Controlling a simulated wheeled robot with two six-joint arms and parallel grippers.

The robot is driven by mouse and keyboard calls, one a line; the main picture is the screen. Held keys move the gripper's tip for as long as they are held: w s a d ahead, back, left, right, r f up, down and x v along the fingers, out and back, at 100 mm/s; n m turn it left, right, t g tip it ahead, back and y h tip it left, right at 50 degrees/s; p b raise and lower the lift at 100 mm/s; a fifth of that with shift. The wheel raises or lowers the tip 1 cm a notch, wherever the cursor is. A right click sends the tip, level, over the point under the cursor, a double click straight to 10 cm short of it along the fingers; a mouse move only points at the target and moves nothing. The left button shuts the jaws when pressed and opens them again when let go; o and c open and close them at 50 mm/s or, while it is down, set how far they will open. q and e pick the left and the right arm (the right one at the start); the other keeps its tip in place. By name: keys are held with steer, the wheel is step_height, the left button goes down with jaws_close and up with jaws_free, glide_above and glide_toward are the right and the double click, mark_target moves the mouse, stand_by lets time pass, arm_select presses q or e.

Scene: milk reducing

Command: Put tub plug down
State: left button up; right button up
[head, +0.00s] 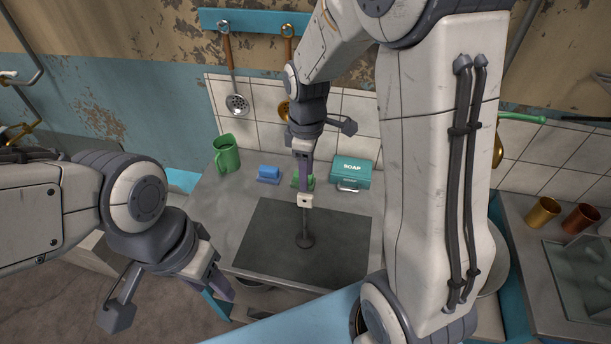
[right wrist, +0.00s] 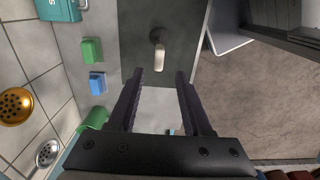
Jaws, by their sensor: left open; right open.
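The tub plug (head: 304,240) stands upright on a dark rectangular panel (head: 345,228) in the counter, with a dark round base, a thin stem and a pale top. It also shows in the right wrist view (right wrist: 158,55), just beyond the fingertips and between their lines. My right gripper (head: 304,190) is over the plug's top in the head view. In the right wrist view its two dark fingers (right wrist: 159,73) are apart, with nothing seen clamped between them. My left gripper (head: 172,300) is open and empty at the lower left, away from the plug.
On the counter behind the panel stand a green mug (head: 226,154), a blue sponge (head: 268,173), a green sponge (right wrist: 92,50) and a teal soap box (head: 351,172). Utensils hang on the tiled wall. Two metal cups (head: 543,211) stand at right beside a sink (head: 578,275).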

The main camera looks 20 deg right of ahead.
steer(key=s+a+r+m, duration=0.2)
steer(key=s+a, duration=0.4)
steer(key=s, duration=0.4)
steer(key=s+a+r+m+y, duration=0.1)
steer(key=s+a+r+m, duration=0.1)
steer(key=s+a, duration=0.5)
steer(key=s+r, duration=0.1)
steer(key=s, duration=0.2)
steer(key=shift+s+a+r, duration=0.2)
steer(key=shift+s+r, duration=0.05)
steer(key=shift+r, duration=0.05)
